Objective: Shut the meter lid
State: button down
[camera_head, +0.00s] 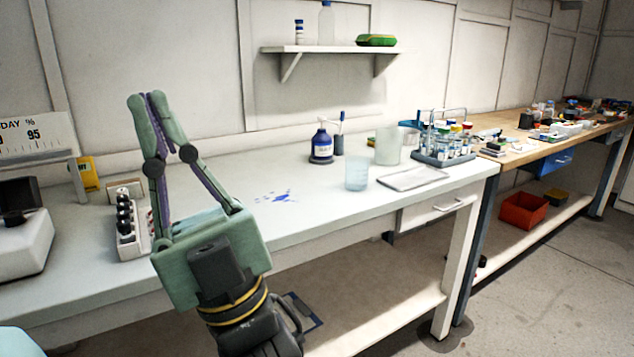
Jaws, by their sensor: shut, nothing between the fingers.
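The white meter (28,250) stands on the bench at the left edge and is partly cut off by the frame. A black lid (18,194) appears raised at its back, with a dark round part (12,219) in front of it on the white top. My gripper (146,97) is right of the meter, fingers pointing up and tips together. It is shut and empty, and looks well apart from the lid.
A rack with black-capped vials (125,225) stands between the meter and my gripper. A percent scale (38,133) is behind the meter. A blue bottle (321,145), a beaker (356,173) and a tube rack (445,147) stand farther right.

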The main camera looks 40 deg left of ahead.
aim_at(22, 193)
jog(key=u, duration=2.45)
jog(key=l+u, duration=0.15)
jog(key=k+l+z, duration=0.15)
jog(key=l+z, duration=0.15)
jog(key=l, duration=0.15)
jog(key=l+z, duration=0.3)
jog(key=l, duration=0.2)
jog(key=i+j, duration=0.25)
jog(key=i, duration=0.2)
jog(key=i+j, duration=0.25)
jog(key=i, duration=0.15)
